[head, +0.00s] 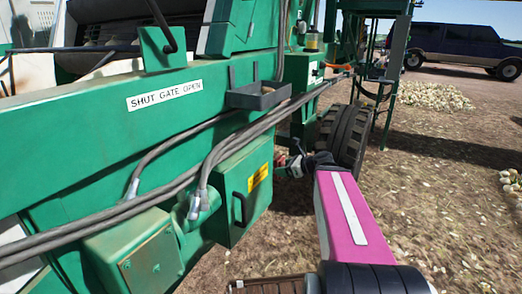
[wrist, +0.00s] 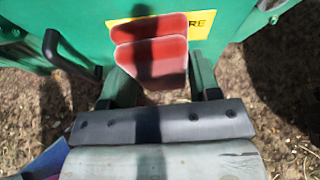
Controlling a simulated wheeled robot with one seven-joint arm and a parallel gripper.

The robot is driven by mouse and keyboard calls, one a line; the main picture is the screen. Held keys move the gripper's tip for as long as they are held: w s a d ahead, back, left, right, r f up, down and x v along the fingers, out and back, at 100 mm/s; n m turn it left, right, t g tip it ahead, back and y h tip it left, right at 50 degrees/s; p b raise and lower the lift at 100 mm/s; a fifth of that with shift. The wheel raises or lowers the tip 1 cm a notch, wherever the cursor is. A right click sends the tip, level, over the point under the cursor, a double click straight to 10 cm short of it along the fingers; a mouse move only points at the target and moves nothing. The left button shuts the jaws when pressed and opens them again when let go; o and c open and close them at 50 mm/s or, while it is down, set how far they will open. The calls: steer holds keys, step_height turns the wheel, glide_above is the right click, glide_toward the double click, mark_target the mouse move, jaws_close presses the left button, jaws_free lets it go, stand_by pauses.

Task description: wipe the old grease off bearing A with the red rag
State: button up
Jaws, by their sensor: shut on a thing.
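My gripper (wrist: 160,80) is shut on the red rag (wrist: 150,45), which shows as two stacked red layers with pale edges between the fingers in the wrist view. A dark shadow falls across the rag. In the head view my gripper (head: 291,166) is beyond the end of my pink arm, beside the green box; it is small there, and the rag is hard to make out. Bearing A is not clearly identifiable in either view, and no grease can be made out.
A green box (head: 240,190) with a black handle and yellow label (head: 258,177) juts from the machine beside my gripper. Cables (head: 200,165) run along the green beam. A tyre (head: 346,135) stands behind my arm. Open ground (head: 440,200) lies right.

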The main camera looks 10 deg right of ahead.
stand_by(0.3)
steer(key=w+d+f, duration=0.2)
steer(key=w+f, duration=0.4)
steer(key=w, duration=0.6)
steer(key=w+d+f, duration=0.3)
steer(key=w+f, duration=0.2)
steer(key=w, duration=0.6)
steer(key=w+a, duration=0.4)
steer(key=a, duration=0.1)
steer(key=shift+f, duration=0.2)
steer(key=shift+w+a, duration=0.6)
steer(key=shift+a, duration=0.25)
steer(key=shift+w, duration=0.1)
steer(key=w+d, duration=0.4)
steer(key=w, duration=0.1)
stand_by(0.8)
steer(key=shift+w, duration=0.1)
